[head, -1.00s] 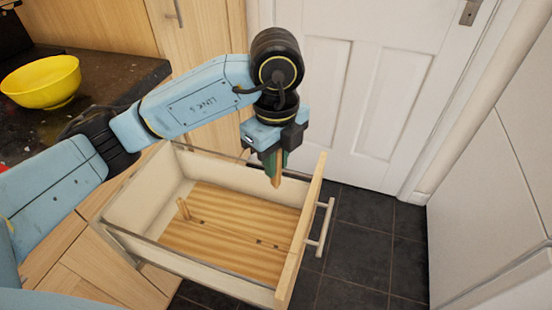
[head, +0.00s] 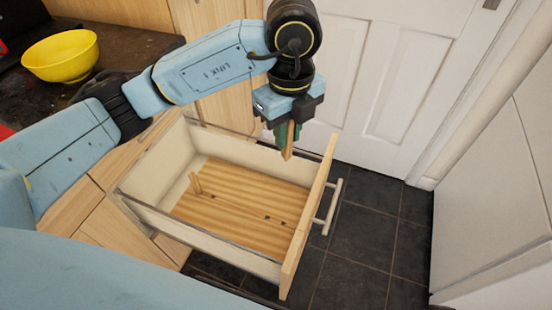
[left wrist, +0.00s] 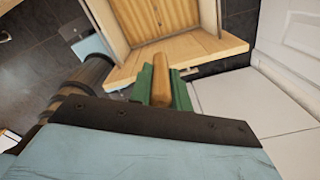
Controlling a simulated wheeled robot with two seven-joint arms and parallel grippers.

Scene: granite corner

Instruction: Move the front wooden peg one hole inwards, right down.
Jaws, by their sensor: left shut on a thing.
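My left gripper (head: 287,138) is shut on a wooden peg (head: 289,145) and holds it upright above the far front corner of the open drawer (head: 283,262). The held peg also shows between the green fingers in the left wrist view (left wrist: 161,82). Several small dark holes (head: 276,219) show in the board near the drawer front. My right gripper is in no view.
The drawer front (head: 308,220) with its bar handle (head: 331,205) stands out over the dark tiled floor. A yellow bowl (head: 60,56) sits on the dark counter at the left. A white door (head: 405,80) is behind.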

